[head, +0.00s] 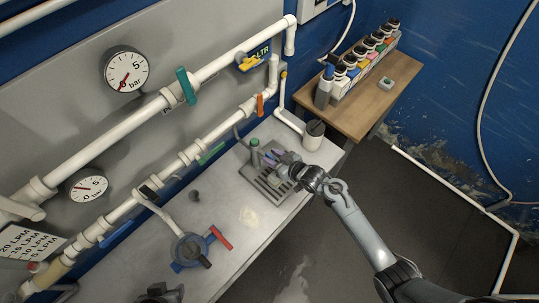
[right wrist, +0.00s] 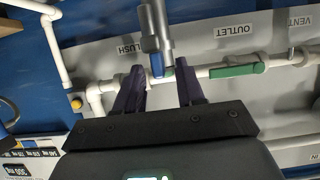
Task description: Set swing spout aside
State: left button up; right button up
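The grey swing spout (head: 240,135) curves down from the lower white pipe run, over the far right part of the bench. A small green-topped grey post (head: 254,146) stands by its lower end. My right gripper (head: 268,157) is beside the post, above the slotted drain grate (head: 258,184). In the right wrist view its two dark fingers (right wrist: 158,78) are apart. A grey tube (right wrist: 156,22) with a blue part reaches down to the gap between the fingertips; I cannot tell whether they touch it. A dark shape at the head view's bottom edge appears to be my left gripper (head: 160,293), cut off.
A blue valve with a red handle (head: 190,248) is at the front left of the bench. A wooden table (head: 366,107) holds several bottles. Pipes and gauges line the wall panel.

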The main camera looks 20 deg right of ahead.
jog(key=shift+x, duration=0.95)
grip_shut()
